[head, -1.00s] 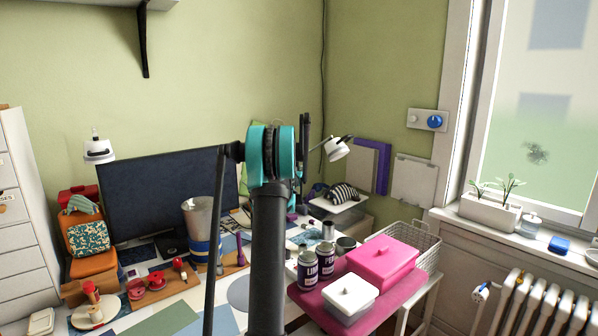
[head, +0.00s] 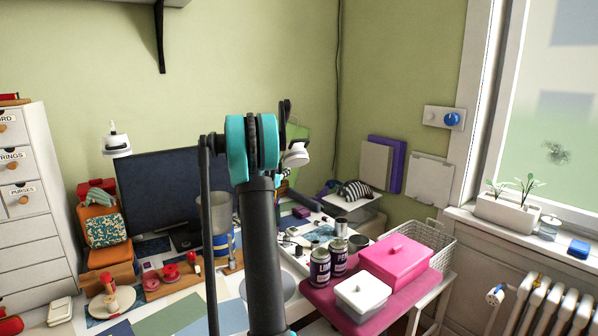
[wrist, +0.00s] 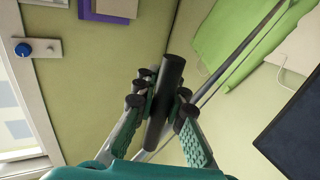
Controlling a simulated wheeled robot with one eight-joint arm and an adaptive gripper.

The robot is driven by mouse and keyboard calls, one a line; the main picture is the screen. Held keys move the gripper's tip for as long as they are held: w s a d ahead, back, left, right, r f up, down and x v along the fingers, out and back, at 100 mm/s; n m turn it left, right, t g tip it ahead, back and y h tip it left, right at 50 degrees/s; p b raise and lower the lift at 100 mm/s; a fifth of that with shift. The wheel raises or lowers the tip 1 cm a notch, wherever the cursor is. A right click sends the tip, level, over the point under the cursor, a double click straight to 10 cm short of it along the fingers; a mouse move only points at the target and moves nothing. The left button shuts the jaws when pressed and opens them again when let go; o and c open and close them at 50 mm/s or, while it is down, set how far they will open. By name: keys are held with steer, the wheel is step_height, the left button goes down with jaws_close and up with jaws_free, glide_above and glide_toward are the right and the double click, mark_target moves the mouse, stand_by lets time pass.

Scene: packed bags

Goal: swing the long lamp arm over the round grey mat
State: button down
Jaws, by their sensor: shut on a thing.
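My gripper (wrist: 160,102) is shut on a black cylindrical grip (wrist: 170,75) in the wrist view. A thin grey rod (wrist: 224,68) runs diagonally behind it; I cannot tell how the two join. In the head view my arm hides the gripper and most of the lamp arm. A white lamp head (head: 296,155) shows just right of my arm, above the desk's back part. The round grey mat (head: 285,288) lies on the desk, partly hidden behind my arm, in front of and below the lamp head.
A dark monitor (head: 165,195) stands left of my arm. A pink box (head: 395,262), a white-lidded box (head: 363,293) and dark cans (head: 320,262) stand at the right. A second white lamp-like head (head: 116,146) shows at the left, and a wire basket (head: 440,250) at the right.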

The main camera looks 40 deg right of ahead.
steer(key=w+a, duration=0.1)
steer(key=a, duration=0.5)
steer(key=shift+w, duration=0.2)
steer(key=c, duration=1.8)
jaws_free()
steer(key=shift+s, duration=0.1)
steer(key=shift+o, duration=0.5)
steer(key=shift+a, duration=0.1)
steer(key=v, duration=1.2)
steer(key=shift+c, duration=0.4)
